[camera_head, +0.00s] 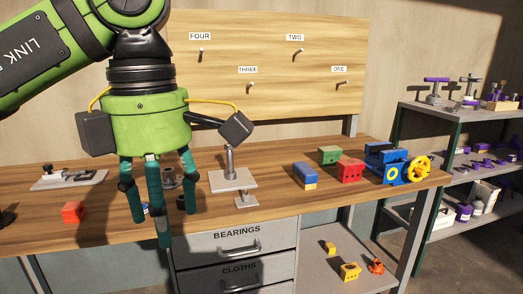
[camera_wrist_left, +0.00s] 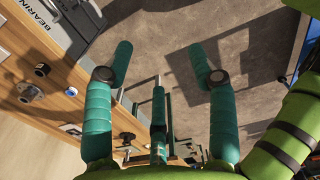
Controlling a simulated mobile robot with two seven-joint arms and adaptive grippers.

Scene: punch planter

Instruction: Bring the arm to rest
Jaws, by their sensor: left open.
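My left arm comes in from the upper left of the head view. Its green left gripper (camera_head: 158,200) hangs fingers-down at the front edge of the wooden workbench (camera_head: 120,222). The teal fingers are spread, with nothing between them. The wrist view also shows the left gripper (camera_wrist_left: 160,75) open and empty, with the grey floor (camera_wrist_left: 240,50) beyond the fingertips and the bench to the left. My right gripper is not in view.
On the bench are a red block (camera_head: 73,212), a metal post on a plate (camera_head: 232,178), a blue-topped block (camera_head: 305,176) and a blue vise with a yellow wheel (camera_head: 417,169). Drawers (camera_head: 240,262) stand below. Shelves (camera_head: 450,112) stand at right.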

